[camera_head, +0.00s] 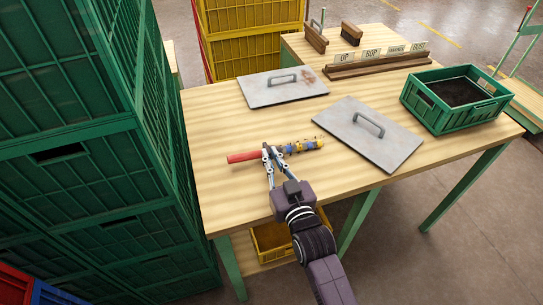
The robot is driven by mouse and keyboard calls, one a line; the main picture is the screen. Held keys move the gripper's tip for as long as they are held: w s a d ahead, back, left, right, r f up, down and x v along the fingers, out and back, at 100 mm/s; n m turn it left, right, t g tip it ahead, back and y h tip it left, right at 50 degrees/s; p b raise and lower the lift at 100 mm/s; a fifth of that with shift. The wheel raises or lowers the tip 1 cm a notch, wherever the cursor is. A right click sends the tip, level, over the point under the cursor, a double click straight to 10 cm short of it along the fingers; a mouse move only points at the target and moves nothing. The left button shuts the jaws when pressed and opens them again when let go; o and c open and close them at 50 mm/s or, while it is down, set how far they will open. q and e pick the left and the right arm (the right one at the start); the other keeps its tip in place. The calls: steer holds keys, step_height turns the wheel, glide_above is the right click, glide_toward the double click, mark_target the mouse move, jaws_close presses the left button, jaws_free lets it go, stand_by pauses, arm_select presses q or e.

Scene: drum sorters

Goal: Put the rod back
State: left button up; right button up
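The fingers cover the part between the red and banded lengths. I cannot tell whether they grip it, or whether the rod touches the table. My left gripper is not in view.
Two grey lids with handles, one behind (265,92) and one to the right (350,142), lie on the table. A green crate (425,105) stands at the right. A labelled wooden rack (375,68) is behind. Stacked green crates (75,160) rise close on the left.

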steer(key=o, duration=0.5)
steer(key=shift+r, duration=0.1)
steer(key=shift+f, duration=0.2)
steer(key=v, duration=1.2)
steer(key=shift+r, duration=0.15)
